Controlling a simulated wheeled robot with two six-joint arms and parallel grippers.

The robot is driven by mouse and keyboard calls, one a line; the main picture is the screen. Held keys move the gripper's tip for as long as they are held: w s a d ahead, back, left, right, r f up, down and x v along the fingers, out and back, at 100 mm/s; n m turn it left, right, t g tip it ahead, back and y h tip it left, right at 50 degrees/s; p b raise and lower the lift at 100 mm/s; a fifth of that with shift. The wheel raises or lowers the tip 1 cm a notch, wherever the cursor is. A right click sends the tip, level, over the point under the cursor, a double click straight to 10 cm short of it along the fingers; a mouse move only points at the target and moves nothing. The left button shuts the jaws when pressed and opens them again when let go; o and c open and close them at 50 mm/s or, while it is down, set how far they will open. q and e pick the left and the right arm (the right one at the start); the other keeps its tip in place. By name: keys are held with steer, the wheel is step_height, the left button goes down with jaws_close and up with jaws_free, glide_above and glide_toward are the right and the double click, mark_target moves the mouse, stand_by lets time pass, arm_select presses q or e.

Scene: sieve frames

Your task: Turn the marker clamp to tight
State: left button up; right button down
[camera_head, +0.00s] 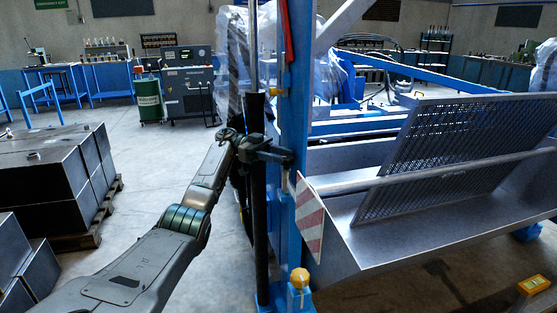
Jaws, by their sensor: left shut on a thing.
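A red-and-white striped marker plate (310,218) hangs tilted on the right side of the blue upright post (287,235). My left gripper (285,158) is at the post, just above the plate's upper corner. It is shut on a small part there, seemingly the marker clamp; the fingers hide most of it, and its turn position cannot be told. A dark vertical pole stands close by the gripper, left of the post. My right gripper is not in view.
A yellow knob (300,278) sits low on the post and an orange fitting (278,91) higher up. A perforated metal screen (455,150) leans over a metal trough at right. Dark crates (45,185) stand on a pallet at left. Open floor lies between crates and post.

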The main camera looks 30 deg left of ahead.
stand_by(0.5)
arm_select(q)
steer(key=o, duration=0.8)
steer(key=shift+o, duration=0.9)
steer(key=shift+s+r, duration=0.1)
steer(key=shift+s, duration=0.05)
